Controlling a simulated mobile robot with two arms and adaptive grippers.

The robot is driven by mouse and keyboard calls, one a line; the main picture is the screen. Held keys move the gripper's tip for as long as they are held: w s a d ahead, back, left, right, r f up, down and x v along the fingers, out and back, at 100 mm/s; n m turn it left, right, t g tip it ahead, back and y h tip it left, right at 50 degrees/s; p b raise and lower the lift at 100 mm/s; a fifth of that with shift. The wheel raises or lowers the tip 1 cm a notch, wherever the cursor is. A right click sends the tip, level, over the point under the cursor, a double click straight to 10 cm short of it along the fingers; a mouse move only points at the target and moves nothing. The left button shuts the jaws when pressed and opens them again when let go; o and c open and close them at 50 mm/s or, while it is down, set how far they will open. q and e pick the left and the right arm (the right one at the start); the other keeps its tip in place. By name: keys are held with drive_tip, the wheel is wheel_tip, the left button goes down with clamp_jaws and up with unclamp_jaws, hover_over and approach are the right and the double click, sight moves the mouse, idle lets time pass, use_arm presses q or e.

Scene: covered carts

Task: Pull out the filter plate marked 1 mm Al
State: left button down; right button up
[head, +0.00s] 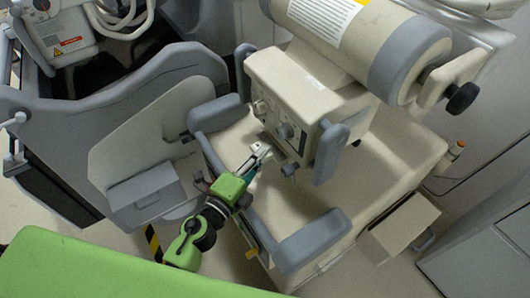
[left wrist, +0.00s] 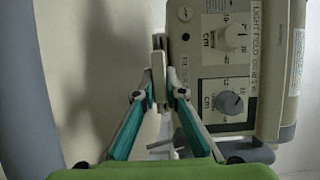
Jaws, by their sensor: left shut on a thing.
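My left gripper (head: 258,154) reaches up to the front of the beige collimator box (head: 312,92), near its lower edge. In the left wrist view, my left gripper's teal-sided fingers (left wrist: 158,92) come together beside the left edge of the box's control panel (left wrist: 215,85). They are shut on a thin, narrow piece, apparently a filter plate (left wrist: 159,46), seen nearly edge-on. No 1 mm Al mark is readable, and the fingers hide part of the piece. I cannot tell how far it sits in the box. My right gripper is not in view.
Grey padded handles (head: 330,152) flank the box. The large tube housing (head: 365,40) is above it. The cart's beige cover (head: 290,195) lies below, with a grey bumper (head: 313,240) in front. A grey-beige panel (head: 140,150) stands to the left.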

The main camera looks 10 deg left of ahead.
use_arm(q)
drive_tip(key=shift+s+a+b, duration=0.85)
drive_tip(key=shift+s+a, duration=1.5)
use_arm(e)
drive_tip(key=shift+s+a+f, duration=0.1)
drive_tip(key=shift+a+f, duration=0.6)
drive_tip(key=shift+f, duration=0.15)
use_arm(q)
drive_tip(key=shift+s+a+b, duration=0.3)
drive_tip(key=shift+s+a, duration=0.3)
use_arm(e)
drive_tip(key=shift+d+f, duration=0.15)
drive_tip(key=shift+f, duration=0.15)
use_arm(q)
drive_tip(key=shift+s+a, duration=0.25)
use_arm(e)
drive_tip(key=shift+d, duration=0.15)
